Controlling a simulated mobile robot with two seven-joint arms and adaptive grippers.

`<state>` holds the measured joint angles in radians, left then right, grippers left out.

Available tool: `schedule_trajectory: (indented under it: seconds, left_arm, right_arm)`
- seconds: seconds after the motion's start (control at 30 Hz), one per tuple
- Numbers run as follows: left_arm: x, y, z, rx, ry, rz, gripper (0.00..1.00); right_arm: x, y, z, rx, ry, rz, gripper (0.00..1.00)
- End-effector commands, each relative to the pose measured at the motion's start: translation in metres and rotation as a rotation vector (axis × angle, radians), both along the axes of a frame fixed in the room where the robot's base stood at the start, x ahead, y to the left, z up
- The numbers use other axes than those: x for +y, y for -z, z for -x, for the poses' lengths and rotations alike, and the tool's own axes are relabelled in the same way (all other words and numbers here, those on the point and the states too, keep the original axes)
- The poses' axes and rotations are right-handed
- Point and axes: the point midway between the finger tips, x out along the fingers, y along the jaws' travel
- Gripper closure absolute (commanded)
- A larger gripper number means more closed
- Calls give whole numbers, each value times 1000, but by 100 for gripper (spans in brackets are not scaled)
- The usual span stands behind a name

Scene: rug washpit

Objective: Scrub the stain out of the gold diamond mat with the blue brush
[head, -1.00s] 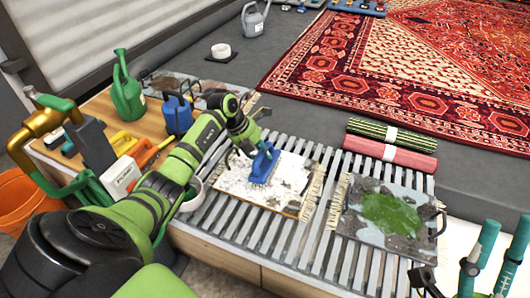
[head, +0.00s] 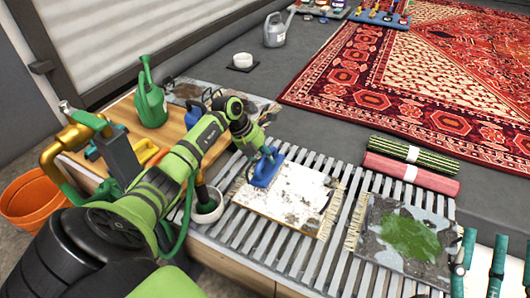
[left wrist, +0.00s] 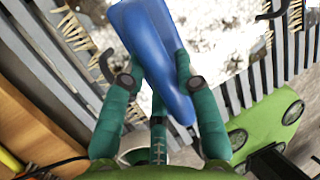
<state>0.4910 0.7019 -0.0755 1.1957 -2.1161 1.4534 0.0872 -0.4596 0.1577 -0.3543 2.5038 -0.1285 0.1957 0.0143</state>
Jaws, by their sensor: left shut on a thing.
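The blue brush (head: 265,170) is in my left gripper (head: 262,153), whose fingers are closed around its handle; the brush also shows in the left wrist view (left wrist: 150,55). The brush is at the far-left edge of a fringed mat (head: 300,192) lying on the slatted rack. White foam and brown smudges cover this mat, so its gold diamond pattern cannot be made out. Whether the bristles touch it is hidden. My right gripper (head: 484,245) shows at the lower right edge with fingers apart and nothing between them.
Rolled striped textiles (head: 410,172) lie behind. A white pot (head: 208,210), green watering can (head: 150,98) and orange bucket (head: 35,200) stand left.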

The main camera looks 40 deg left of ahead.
Motion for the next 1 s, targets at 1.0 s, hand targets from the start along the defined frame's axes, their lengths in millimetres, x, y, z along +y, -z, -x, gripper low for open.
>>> schedule_trajectory:
  seconds: [1.0]
  left_arm:
    - [7, -28, 2, -4, -1, 0, 96]
  right_arm:
    - [-19, 97, -45, 552, 95, 161, 45]
